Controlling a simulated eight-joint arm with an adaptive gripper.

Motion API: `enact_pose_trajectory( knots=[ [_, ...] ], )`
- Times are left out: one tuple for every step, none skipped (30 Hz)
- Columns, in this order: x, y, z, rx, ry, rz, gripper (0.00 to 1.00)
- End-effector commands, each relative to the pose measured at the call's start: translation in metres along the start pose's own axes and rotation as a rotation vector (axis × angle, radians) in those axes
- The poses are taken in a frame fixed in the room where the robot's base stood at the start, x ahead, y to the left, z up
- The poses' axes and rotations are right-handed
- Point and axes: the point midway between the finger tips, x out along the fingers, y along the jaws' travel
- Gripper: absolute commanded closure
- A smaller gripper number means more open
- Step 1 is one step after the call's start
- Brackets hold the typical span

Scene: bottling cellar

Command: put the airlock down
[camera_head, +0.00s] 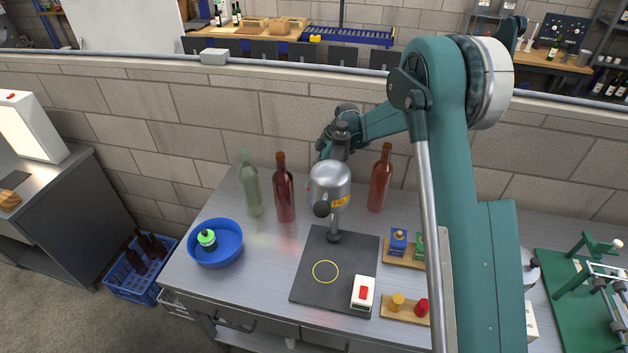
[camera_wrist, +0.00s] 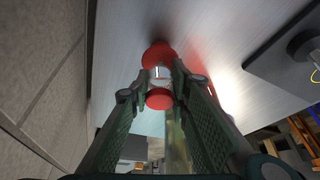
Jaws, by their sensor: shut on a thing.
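The airlock (camera_wrist: 160,73) shows in the wrist view as a small clear piece between a red disc beyond it and a red round part nearer me. My gripper (camera_wrist: 162,88) is shut on it, with a finger on each side. The silvery table beneath appears some way off, but I cannot tell the exact gap. In the head view my gripper is mostly hidden behind a grey metal device (camera_head: 331,185) with a yellow label, and the airlock cannot be made out clearly there.
The device stands on a dark mat (camera_head: 309,271) with a yellow ring. Red bottles (camera_head: 284,197) (camera_head: 380,182) and a pale green bottle (camera_head: 251,188) stand behind. A blue bowl (camera_head: 202,262) is at left. Small wooden holders (camera_head: 393,313) are at right. Table front left is clear.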

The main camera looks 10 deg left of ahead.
Motion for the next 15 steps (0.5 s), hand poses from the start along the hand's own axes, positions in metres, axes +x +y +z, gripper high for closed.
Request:
enact_pose_trajectory(
  knots=[
    [0.0022, -0.0001, 0.0009, 0.0, 0.0, 0.0, 0.93],
    [0.003, -0.0002, 0.0012, 0.0, 0.0, 0.0, 0.93],
    [0.0034, -0.0003, 0.0014, 0.0, 0.0, 0.0, 0.93],
    [0.0035, -0.0003, 0.0014, 0.0, 0.0, 0.0, 0.93],
    [0.0034, -0.0003, 0.0014, 0.0, 0.0, 0.0, 0.93],
    [0.0034, -0.0003, 0.0013, 0.0, 0.0, 0.0, 0.93],
    [0.0034, -0.0003, 0.0013, 0.0, 0.0, 0.0, 0.93],
    [0.0034, -0.0003, 0.0014, 0.0, 0.0, 0.0, 0.93],
    [0.0034, -0.0003, 0.0014, 0.0, 0.0, 0.0, 0.93],
    [0.0035, -0.0003, 0.0015, 0.0, 0.0, 0.0, 0.93],
    [0.0039, -0.0003, 0.0016, 0.0, 0.0, 0.0, 0.93],
    [0.0047, -0.0003, 0.002, 0.0, 0.0, 0.0, 0.93],
    [0.0055, -0.0003, 0.0023, 0.0, 0.0, 0.0, 0.93],
    [0.0062, -0.0003, 0.0026, 0.0, 0.0, 0.0, 0.93],
    [0.0071, -0.0003, 0.0029, 0.0, 0.0, 0.0, 0.93]
  ],
)
